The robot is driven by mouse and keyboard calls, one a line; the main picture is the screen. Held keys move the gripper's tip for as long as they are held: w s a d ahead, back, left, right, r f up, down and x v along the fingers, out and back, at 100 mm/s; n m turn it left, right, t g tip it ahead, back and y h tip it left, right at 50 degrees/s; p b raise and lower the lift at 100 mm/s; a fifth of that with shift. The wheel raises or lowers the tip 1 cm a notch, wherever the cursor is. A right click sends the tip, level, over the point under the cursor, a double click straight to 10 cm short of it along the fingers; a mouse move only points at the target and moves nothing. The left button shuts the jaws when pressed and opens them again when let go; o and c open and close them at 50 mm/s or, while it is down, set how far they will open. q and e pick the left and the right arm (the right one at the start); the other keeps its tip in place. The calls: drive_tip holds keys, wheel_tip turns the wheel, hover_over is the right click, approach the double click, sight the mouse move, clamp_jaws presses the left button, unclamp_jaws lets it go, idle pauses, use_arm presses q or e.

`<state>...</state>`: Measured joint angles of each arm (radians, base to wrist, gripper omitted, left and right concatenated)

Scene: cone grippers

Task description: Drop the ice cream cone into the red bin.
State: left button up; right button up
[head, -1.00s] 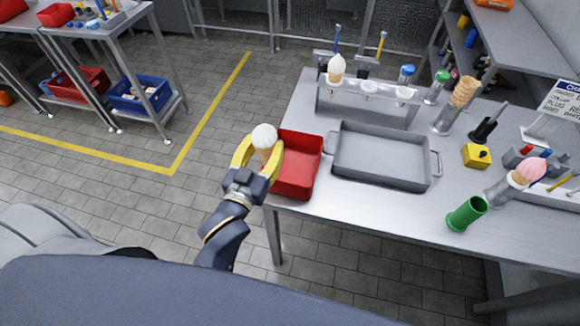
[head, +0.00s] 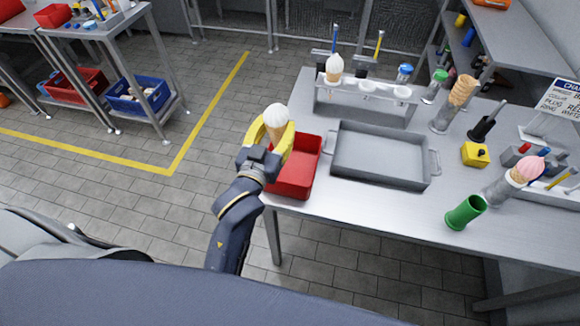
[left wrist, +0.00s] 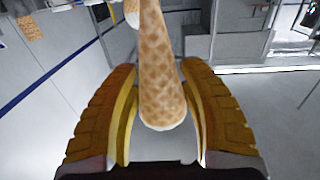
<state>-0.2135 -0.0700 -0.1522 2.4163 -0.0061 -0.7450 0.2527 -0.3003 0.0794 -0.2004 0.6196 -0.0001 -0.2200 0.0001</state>
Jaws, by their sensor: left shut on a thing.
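My left gripper (head: 270,138) is shut on an ice cream cone (head: 276,117) with a white scoop on top. The cone stands roughly upright in the yellow fingers. In the left wrist view, the waffle cone (left wrist: 161,70) lies between the two fingers. The red bin (head: 303,166) sits on the table's left front corner. In the head view the gripper and cone overlap the bin's left edge. How high they are above it I cannot tell. My right gripper is not in view.
A grey tray (head: 381,156) stands right of the bin. Behind it, a rack (head: 367,97) holds another white-topped cone (head: 334,68). A green cup (head: 466,212), a yellow box (head: 475,154) and a pink-topped cone (head: 526,172) are farther right. Open floor lies left of the table.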

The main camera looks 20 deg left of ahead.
use_arm(q)
wheel_tip(320, 180, down, 8)
drive_tip(key=w+d, duration=0.1)
drive_tip(key=w, duration=0.1)
drive_tip(key=shift+w+d, duration=0.2)
drive_tip(key=shift+w, duration=0.1)
idle(0.4)
drive_tip(key=o, duration=0.9)
drive_tip(key=s, duration=1.2)
drive_tip(key=shift+a+f, duration=0.1)
